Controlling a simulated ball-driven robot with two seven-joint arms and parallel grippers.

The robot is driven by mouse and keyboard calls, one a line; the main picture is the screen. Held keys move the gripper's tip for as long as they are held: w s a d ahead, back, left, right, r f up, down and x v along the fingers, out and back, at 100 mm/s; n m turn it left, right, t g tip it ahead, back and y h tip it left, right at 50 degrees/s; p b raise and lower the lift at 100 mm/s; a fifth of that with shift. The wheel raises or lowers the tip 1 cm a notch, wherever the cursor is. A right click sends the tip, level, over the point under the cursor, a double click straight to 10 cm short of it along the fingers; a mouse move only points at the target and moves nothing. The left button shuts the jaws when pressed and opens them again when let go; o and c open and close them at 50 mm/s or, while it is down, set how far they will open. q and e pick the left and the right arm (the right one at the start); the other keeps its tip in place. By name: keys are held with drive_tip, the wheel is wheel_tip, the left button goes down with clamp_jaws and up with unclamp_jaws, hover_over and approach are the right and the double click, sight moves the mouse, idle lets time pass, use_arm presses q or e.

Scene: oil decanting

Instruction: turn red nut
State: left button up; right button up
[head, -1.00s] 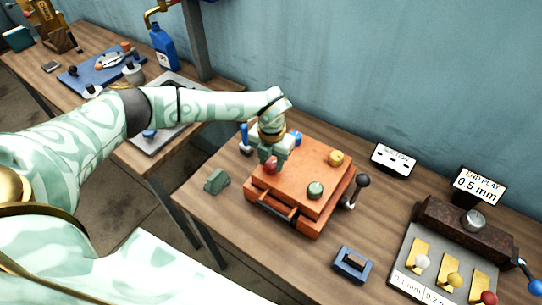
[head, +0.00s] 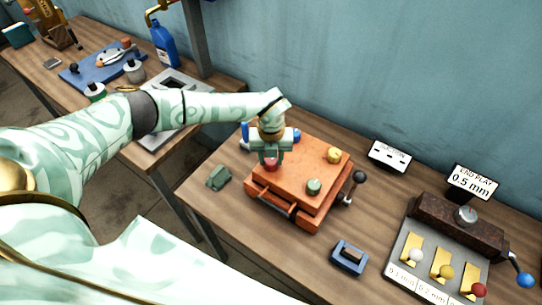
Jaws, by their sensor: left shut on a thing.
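An orange block-like housing (head: 300,183) sits on the near wooden table. Several coloured nuts stand on its top. The red nut (head: 270,165) is at its left corner, partly hidden by my left gripper. My right gripper is not in view.
A dark lever (head: 358,178) sticks out at the housing's right side. A green block (head: 218,177) lies to the left, and a blue block (head: 348,257) in front. A grey tray (head: 408,255) with coloured knobs and an end play sign (head: 471,182) stand at the right.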

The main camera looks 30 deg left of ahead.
sight(271, 160)
use_arm(q)
drive_tip(key=o, duration=1)
wheel_tip(271, 160, up, 16)
drive_tip(key=shift+r, duration=0.15)
idle(0.3)
